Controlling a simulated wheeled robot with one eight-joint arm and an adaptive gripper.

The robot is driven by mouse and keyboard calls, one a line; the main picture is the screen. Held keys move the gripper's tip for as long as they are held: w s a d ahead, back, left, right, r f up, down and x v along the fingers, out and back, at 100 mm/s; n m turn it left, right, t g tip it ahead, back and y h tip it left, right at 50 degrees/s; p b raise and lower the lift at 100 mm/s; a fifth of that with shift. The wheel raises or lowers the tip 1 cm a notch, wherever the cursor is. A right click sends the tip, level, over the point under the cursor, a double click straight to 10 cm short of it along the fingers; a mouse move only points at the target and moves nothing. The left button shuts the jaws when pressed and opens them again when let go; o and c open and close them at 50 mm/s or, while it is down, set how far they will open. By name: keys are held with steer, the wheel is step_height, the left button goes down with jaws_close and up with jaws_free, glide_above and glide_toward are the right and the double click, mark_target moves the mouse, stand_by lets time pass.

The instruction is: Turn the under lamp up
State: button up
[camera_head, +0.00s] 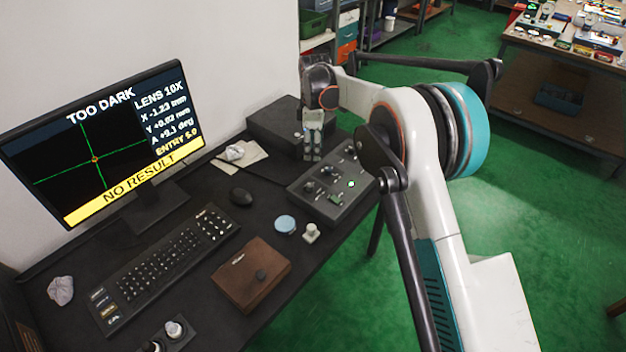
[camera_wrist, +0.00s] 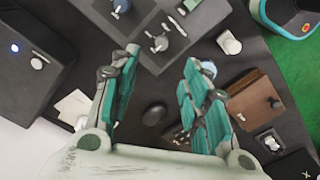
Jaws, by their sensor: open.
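The dark control box (camera_head: 359,196) stands on the desk, with small dark knobs (camera_head: 310,187), a green patch and a lit spot on top. In the wrist view the box (camera_wrist: 184,48) lies just beyond my fingertips, with a winged knob (camera_wrist: 158,42) between and beyond them and another knob (camera_wrist: 120,6) farther off. I cannot read which control is the under lamp. My gripper (camera_head: 312,155) points down by the box's back left edge. In the wrist view my gripper (camera_wrist: 162,62) is open and empty, its fingers wide apart. The monitor (camera_head: 100,150) reads TOO DARK and NO RESULT.
A dark housing (camera_head: 270,126) stands behind my gripper. A mouse (camera_head: 241,196), keyboard (camera_head: 165,265), blue round lid (camera_head: 285,224), small white piece (camera_head: 311,233) and brown case (camera_head: 240,285) lie in front. Crumpled paper (camera_head: 235,153) lies left of the gripper.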

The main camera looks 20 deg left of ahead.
mark_target(310, 184)
steer(key=f+b, duration=0.1)
steer(key=f, duration=0.4)
steer(key=f+b, duration=0.1)
steer(key=f, duration=0.4)
steer(key=f+b, duration=0.2)
steer(key=f, duration=0.3)
steer(key=shift+s+a, duration=0.4)
jaws_close()
